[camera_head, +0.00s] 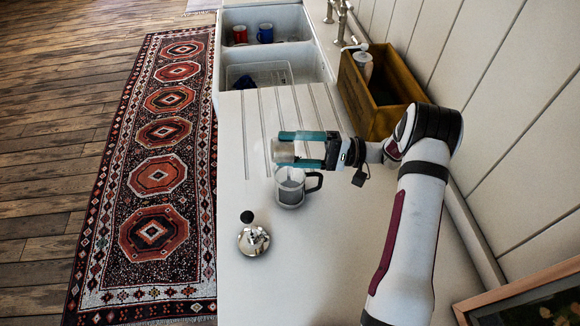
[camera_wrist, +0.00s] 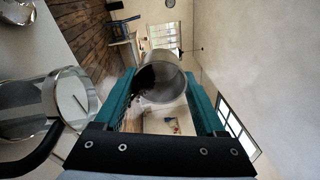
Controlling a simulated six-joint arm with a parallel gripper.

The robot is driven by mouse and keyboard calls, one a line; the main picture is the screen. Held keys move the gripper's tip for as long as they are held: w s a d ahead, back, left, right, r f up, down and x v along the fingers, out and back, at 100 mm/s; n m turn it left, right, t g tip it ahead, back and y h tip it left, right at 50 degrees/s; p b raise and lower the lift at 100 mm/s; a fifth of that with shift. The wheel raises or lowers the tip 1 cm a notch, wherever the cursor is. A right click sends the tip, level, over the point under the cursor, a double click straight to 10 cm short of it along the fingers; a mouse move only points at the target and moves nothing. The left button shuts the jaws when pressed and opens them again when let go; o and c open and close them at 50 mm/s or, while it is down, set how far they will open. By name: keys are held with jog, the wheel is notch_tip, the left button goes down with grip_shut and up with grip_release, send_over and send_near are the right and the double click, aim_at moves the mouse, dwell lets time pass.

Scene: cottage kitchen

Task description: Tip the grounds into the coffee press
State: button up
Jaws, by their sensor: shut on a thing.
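My gripper (camera_head: 288,149) has its teal fingers shut on a small cup (camera_head: 283,153), held above the coffee press. In the wrist view the cup (camera_wrist: 166,72) is tilted between the fingers, and dark grounds (camera_wrist: 147,80) show at its left side; I cannot tell how many are leaving it. The coffee press (camera_head: 290,190) is a clear beaker with a dark handle, upright and open on the counter below the cup. It also shows at the left of the wrist view (camera_wrist: 30,105). The press lid (camera_head: 253,240), shiny with a black knob, lies apart on the counter.
The pale counter (camera_head: 262,290) is clear in front of the lid. A sink (camera_head: 302,62) at the back holds a red mug (camera_head: 240,34), a blue mug (camera_head: 265,33) and a clear tub (camera_head: 240,74). A wooden box (camera_head: 400,88) with a soap dispenser (camera_head: 363,66) stands by the wall.

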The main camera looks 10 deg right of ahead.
jog(key=shift+d+r+t+y, duration=0.25)
jog(key=shift+r+t+y, duration=0.05)
jog(key=shift+r+y, duration=0.45)
dwell(1.6)
jog(key=shift+f, duration=0.1)
dwell(0.6)
